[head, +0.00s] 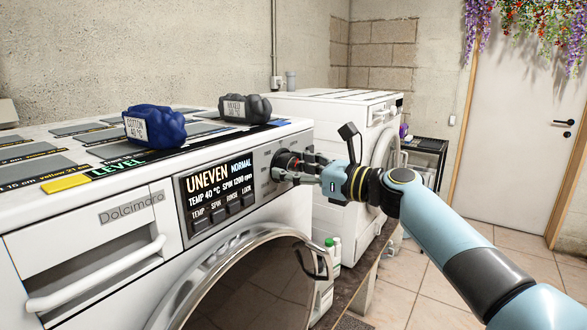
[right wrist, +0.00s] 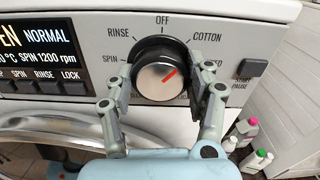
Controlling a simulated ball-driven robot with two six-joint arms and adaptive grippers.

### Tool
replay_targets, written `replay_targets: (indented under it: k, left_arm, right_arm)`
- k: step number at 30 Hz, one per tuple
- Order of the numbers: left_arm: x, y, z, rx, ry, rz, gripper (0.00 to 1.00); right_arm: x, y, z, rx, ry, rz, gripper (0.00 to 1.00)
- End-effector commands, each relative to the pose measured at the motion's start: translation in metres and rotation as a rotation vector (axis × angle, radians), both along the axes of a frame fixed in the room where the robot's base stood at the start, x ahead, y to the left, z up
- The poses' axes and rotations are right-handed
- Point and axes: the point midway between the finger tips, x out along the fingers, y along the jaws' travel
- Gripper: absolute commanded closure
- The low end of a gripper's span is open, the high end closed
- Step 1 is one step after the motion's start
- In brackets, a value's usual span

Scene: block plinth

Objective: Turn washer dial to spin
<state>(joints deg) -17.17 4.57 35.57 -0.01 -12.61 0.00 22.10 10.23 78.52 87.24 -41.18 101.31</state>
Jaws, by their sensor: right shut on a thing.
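The washer dial (right wrist: 160,80) is a round silver knob with a black collar and a red pointer line. The line points up and to the right, toward the COTTON label (right wrist: 207,38). The SPIN label (right wrist: 109,59) is at the dial's left, with RINSE above it and OFF at the top. My right gripper (right wrist: 160,92) is shut on the dial, one finger on each side. The fingers partly cover the labels at the lower right. In the head view the gripper (head: 297,167) hides most of the dial. My left gripper is not in view.
The washer display (head: 218,185) reads UNEVEN, NORMAL, 40 °C, SPIN 1200 rpm. Blue (head: 153,126) and dark grey (head: 245,108) bundles sit on the washer top. The round door (head: 250,285) is below the panel. A second white machine (head: 335,120) and bottles (right wrist: 247,130) stand to the right.

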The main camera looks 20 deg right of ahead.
Motion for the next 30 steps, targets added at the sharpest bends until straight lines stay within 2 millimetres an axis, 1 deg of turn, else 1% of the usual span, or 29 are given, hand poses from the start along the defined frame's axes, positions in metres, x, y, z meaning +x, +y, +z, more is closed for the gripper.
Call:
replay_targets:
  k: [8, 14, 20, 30]
  left_arm:
    - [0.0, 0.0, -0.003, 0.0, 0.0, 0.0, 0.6]
    - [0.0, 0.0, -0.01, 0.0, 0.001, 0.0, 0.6]
    - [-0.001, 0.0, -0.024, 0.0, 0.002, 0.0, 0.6]
    - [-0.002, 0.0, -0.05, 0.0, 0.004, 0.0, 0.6]
  right_arm:
    - [0.0, 0.0, -0.001, -0.02, -0.015, 0.0, 0.79]
    - [0.0, 0.0, -0.002, -0.09, -0.069, 0.0, 0.79]
    - [0.0, 0.0, -0.004, -0.214, -0.166, 0.0, 0.79]
    - [0.0, 0.0, -0.004, -0.469, -0.365, 0.0, 0.79]
